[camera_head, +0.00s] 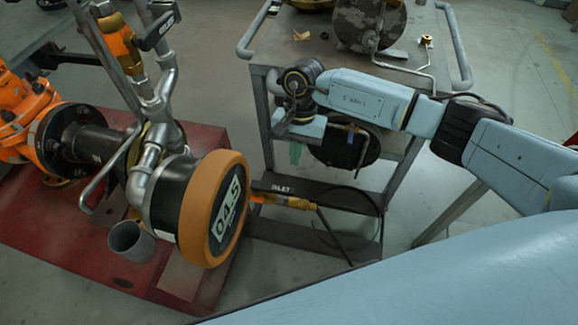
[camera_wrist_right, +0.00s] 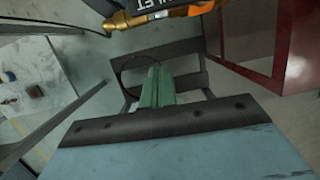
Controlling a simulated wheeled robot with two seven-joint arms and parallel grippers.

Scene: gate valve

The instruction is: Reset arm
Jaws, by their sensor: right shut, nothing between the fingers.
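My right arm (camera_head: 370,98) reaches in from the right of the head view, with its wrist (camera_head: 300,85) bent downward beside the grey cart. My right gripper (camera_head: 295,152) hangs below it and shows as small green fingers, partly hidden by the wrist. In the right wrist view the green fingers (camera_wrist_right: 157,88) are together and empty. The valve assembly has a round orange-rimmed end (camera_head: 215,208) marked 04.5, left of my gripper and apart from it. My left gripper is in neither view.
The grey cart (camera_head: 285,52) stands at the back centre, carrying a drum-shaped part (camera_head: 365,25). A red base (camera_head: 200,275) lies under the pipework and orange valve body (camera_head: 20,115). Floor is open at the upper right.

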